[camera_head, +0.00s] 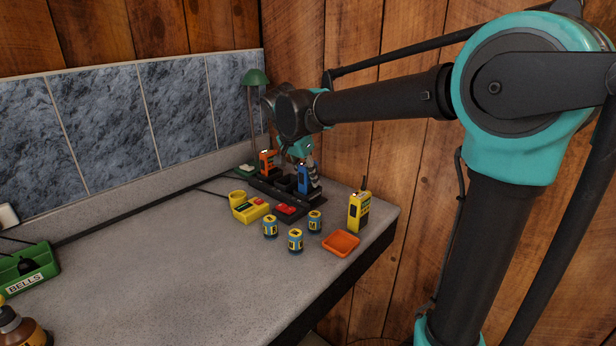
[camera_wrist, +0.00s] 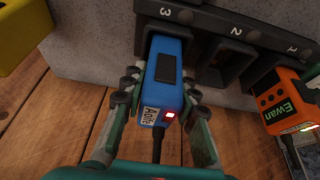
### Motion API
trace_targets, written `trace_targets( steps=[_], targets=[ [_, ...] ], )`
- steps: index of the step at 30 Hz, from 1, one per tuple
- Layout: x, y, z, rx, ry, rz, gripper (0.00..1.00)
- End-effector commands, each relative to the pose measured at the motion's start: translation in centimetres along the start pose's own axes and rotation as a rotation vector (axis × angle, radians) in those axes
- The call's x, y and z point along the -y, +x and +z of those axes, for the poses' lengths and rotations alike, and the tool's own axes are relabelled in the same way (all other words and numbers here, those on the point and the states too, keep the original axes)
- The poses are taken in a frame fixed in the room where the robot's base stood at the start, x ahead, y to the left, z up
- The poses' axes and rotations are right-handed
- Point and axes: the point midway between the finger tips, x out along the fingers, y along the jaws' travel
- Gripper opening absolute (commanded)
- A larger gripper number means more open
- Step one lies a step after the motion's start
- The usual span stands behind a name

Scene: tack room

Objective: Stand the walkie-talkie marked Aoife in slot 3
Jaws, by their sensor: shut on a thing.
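The blue walkie-talkie (camera_wrist: 170,75) carries a white label reading roughly Aoife and a lit red lamp. It stands at slot 3 of the dark charging rack (camera_wrist: 206,18), its lower end at the slot marked 3. How deep it sits is hard to tell. My gripper (camera_wrist: 165,88) is shut on it, a finger on each side. In the head view the blue walkie-talkie (camera_head: 303,181) looks upright at the rack's near end, with my gripper (camera_head: 312,176) around it. Slot 2 (camera_wrist: 228,62) is empty. The orange walkie-talkie marked Ewan (camera_wrist: 288,104) stands in slot 1.
A yellow walkie-talkie (camera_head: 358,212) stands near the counter's right edge, by an orange tray (camera_head: 341,243). A green lamp (camera_head: 255,77) stands behind. The counter's left-middle is clear.

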Motion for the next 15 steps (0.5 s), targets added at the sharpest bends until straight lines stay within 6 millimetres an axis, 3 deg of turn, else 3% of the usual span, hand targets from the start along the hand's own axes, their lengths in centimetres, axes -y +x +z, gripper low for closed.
trace_targets(
  steps=[15],
  targets=[
    [0.02, 0.51, 0.20, 0.000, 0.000, 0.000, 0.00]
  ],
)
